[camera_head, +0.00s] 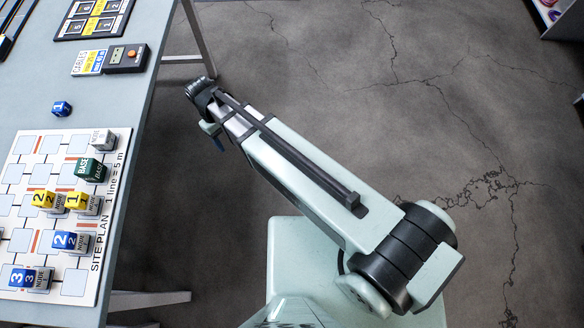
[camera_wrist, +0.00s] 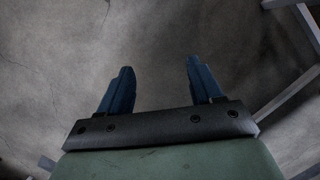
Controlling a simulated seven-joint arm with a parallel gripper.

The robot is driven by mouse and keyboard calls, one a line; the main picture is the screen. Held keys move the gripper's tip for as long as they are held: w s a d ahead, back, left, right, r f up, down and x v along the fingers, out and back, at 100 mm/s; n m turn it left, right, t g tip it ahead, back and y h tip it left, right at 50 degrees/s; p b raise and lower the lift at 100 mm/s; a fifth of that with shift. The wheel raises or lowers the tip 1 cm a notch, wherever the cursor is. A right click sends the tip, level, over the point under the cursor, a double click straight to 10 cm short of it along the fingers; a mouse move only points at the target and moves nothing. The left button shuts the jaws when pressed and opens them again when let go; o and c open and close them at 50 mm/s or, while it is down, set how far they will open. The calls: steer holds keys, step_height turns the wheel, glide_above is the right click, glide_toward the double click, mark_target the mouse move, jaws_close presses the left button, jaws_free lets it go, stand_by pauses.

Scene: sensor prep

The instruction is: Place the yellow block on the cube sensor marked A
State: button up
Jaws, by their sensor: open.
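Two yellow blocks sit on the site plan board in the head view: one marked 2 (camera_head: 43,201) and one marked 1 (camera_head: 76,201). Each is at a grey cube labelled like a node; whether on or beside it I cannot tell. A bare grey cube (camera_head: 103,140) stands at the board's upper right corner, its small label unclear. I cannot read a letter A on any cube. In the wrist view my gripper (camera_wrist: 157,68) is open with nothing between its blue fingers, above bare floor. In the head view it is right of the table, away from the blocks, mostly hidden by my arm.
The site plan board (camera_head: 62,145) lies on the grey table (camera_head: 115,120). It holds a green BASE block (camera_head: 88,168) and blue blocks 2 (camera_head: 64,240) and 3 (camera_head: 21,277). Blue block 1 (camera_head: 61,108) lies off the board. A dark device (camera_head: 127,58) is farther back.

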steer(key=s+d+f+m+g, duration=0.1)
steer(key=s+d+f+m, duration=0.1)
steer(key=d+f, duration=0.7)
steer(key=s+d+f+m+g, duration=0.15)
steer(key=d+f, duration=0.25)
steer(key=d, duration=0.9)
steer(key=s+d+f+m+g+y, duration=0.1)
steer(key=s+d+f+m, duration=0.2)
steer(key=s+d, duration=0.5)
steer(key=s+d+f+m+g+y, duration=0.1)
steer(key=s+d+f+m, duration=0.2)
steer(key=s+d+f, duration=0.2)
steer(key=s+d, duration=0.2)
steer(key=s, duration=0.1)
steer(key=shift+s+d+f, duration=0.15)
steer(key=shift+d+f, duration=0.2)
steer(key=shift+f, duration=0.05)
